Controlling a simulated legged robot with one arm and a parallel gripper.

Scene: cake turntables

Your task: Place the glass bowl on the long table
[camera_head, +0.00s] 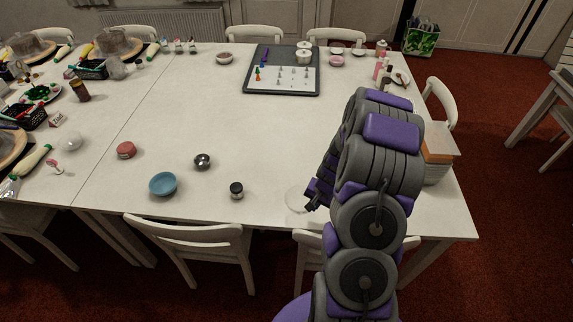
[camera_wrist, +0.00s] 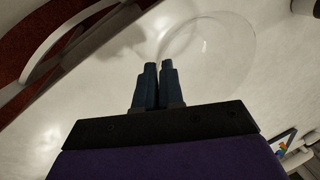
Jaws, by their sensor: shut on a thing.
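The glass bowl (camera_wrist: 215,42) is clear and round, and only its faint outline and glints show in the wrist view. My gripper (camera_wrist: 159,66) has its two dark fingers close together at the bowl's near edge, shut on its rim. In the head view the bowl (camera_head: 296,200) is a pale, see-through shape just left of my gripper (camera_head: 309,203), over the front edge area of the long white table (camera_head: 255,140). I cannot tell whether the bowl touches the tabletop. My arm hides part of the table to the right.
A dark-lidded jar (camera_head: 236,190), a small metal bowl (camera_head: 202,161) and a blue bowl (camera_head: 163,184) stand to the left. A grey tray (camera_head: 250,88) with small figures lies at the back. White chairs (camera_head: 195,248) line the front edge. The table's middle is clear.

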